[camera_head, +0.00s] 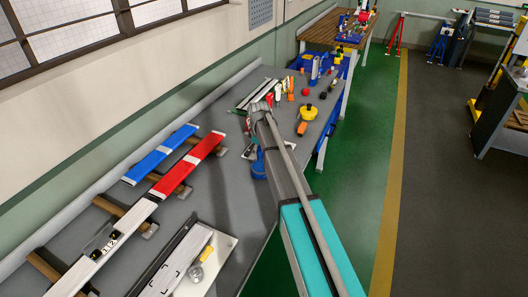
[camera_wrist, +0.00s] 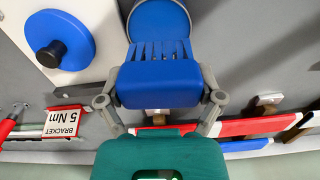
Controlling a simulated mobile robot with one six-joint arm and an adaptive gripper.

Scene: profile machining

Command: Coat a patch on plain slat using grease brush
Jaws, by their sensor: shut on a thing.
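My gripper (camera_wrist: 158,88) shows in the wrist view with its grey fingers on both sides of a blue block with a row of narrow slits. It is shut on this block, which I take to be the grease brush (camera_wrist: 158,84). A blue round body (camera_wrist: 158,18) shows just beyond it; I cannot tell whether it is joined to the block. In the head view, my arm hides most of the gripper. A white slat (camera_head: 118,240), perhaps the plain slat, lies at the lower left, apart from the gripper. Red (camera_head: 190,165) and blue (camera_head: 160,154) slats with white bands lie behind it.
Wooden supports (camera_head: 105,205) stick out under the slats. A white plate (camera_head: 215,245) with fittings lies at the bench front. Small tools and a yellow pot (camera_head: 308,112) crowd the far end. In the wrist view, a blue disc (camera_wrist: 60,38) with a black knob lies over a white board.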

